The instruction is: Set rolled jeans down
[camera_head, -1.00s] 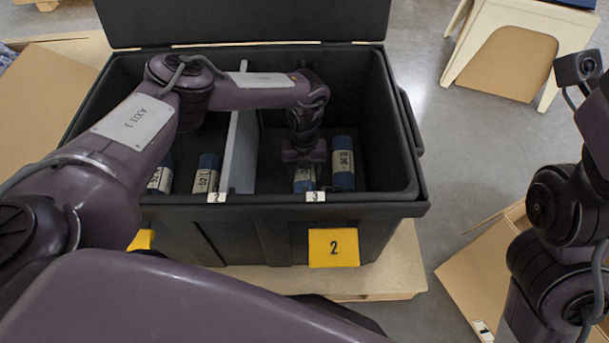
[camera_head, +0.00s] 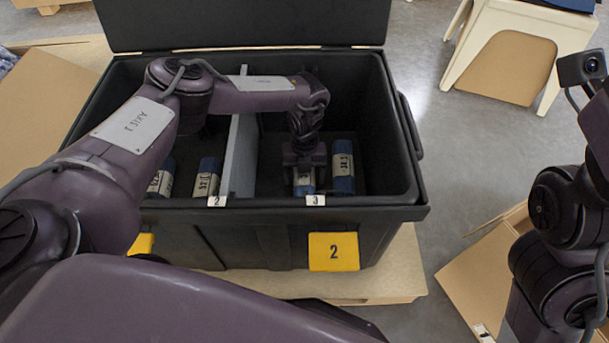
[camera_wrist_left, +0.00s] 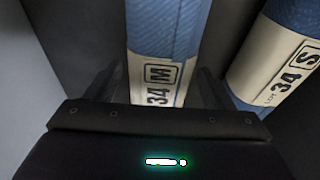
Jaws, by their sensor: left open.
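My left gripper (camera_head: 304,183) reaches down into the right compartment of the black bin (camera_head: 370,212). It is open. A rolled pair of blue jeans with a white "34 M" band (camera_wrist_left: 158,55) lies between its fingers in the left wrist view; only its end shows below the gripper in the head view. Another rolled pair of jeans, banded "34 S" (camera_head: 343,168), lies just to its right. It also shows at the right of the left wrist view (camera_wrist_left: 285,60). My right arm is at the right edge of the head view, with its gripper out of frame.
A grey divider (camera_head: 239,155) splits the bin. Rolled jeans (camera_head: 207,178) lie left of it, partly hidden by my left arm. A yellow "2" card (camera_head: 334,251) is on the bin's front. An open cardboard box (camera_head: 490,265) is at the right.

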